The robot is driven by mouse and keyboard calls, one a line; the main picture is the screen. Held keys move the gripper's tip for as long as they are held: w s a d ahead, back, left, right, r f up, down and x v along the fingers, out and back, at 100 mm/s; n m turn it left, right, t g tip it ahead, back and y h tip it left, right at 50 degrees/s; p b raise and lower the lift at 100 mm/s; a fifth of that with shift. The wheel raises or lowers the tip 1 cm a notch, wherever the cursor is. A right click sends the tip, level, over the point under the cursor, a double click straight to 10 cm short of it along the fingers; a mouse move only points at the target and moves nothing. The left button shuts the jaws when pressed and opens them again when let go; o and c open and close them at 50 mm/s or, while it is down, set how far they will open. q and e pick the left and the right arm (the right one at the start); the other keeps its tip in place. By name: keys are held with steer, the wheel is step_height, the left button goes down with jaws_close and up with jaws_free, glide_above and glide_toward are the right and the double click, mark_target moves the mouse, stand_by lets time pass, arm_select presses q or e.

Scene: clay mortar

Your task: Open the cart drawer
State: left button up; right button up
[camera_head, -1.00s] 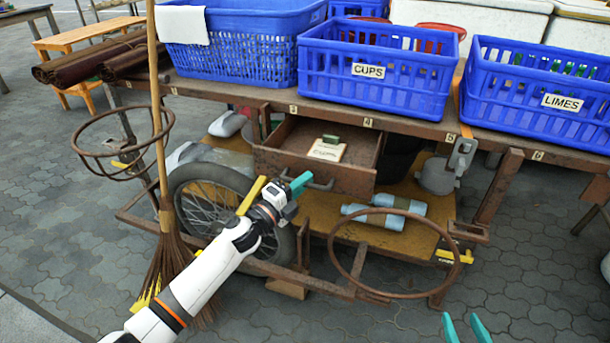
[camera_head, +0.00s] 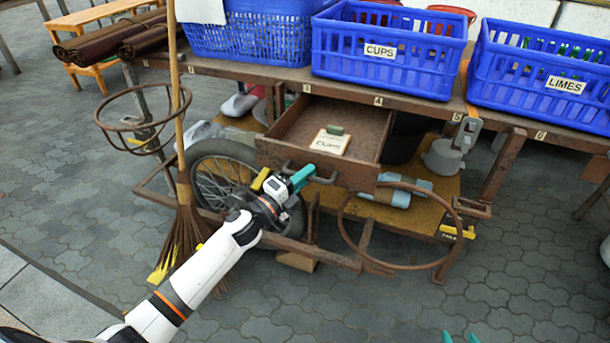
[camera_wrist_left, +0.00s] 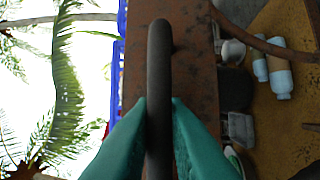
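The cart drawer (camera_head: 270,152) is a brown box pulled out from under the cart's top, with its inside showing. A small card (camera_head: 330,142) and a green block (camera_head: 335,130) lie in it. The drawer's dark bar handle (camera_head: 322,180) is on its front; it also fills the middle of the left wrist view (camera_wrist_left: 159,60). My left gripper (camera_head: 303,176) is at the handle's left part. In the left wrist view its teal fingers (camera_wrist_left: 159,110) press on both sides of the bar. My right gripper (camera_head: 460,338) shows only two separated teal tips at the bottom edge, with nothing seen between them.
Blue crates labelled CUPS (camera_head: 385,55) and LIMES (camera_head: 540,75) stand on the cart top. A rusty ring (camera_head: 345,240) sits below and right of the drawer. A wheel (camera_head: 200,180) and a broom (camera_head: 183,220) are at the left. The paved floor in front is clear.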

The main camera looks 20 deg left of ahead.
arm_select(q)
steer(key=o, duration=0.4)
steer(key=shift+c, duration=0.2)
